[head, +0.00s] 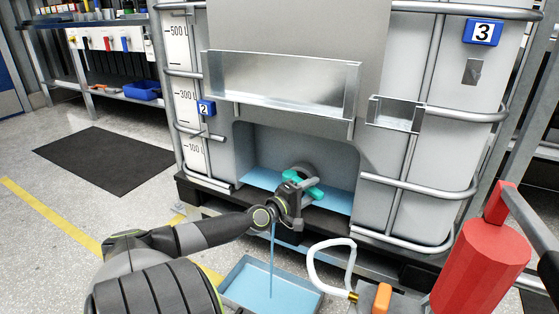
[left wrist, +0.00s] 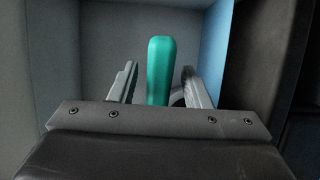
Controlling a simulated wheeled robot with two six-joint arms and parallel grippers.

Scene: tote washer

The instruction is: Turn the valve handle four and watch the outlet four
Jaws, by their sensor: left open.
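A teal valve handle (head: 316,191) sits in the recess at the bottom of the large grey tank (head: 290,137). In the left wrist view the handle (left wrist: 161,70) stands upright between my two finger pads. My left gripper (head: 299,182) is open around the handle, with a visible gap on each side. A thin blue stream (head: 272,247) falls from near the gripper into a shallow tray (head: 234,298) on the floor. The outlet itself is hidden behind my left gripper and wrist. No number four label shows. My right gripper is not in view.
Blue labels 2 (head: 206,108) and 3 (head: 483,32) are on the tank frame. A white hose (head: 315,272) loops right of the tray. A red cylinder (head: 480,268) stands at the right. A black mat (head: 105,160) lies on open floor at left.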

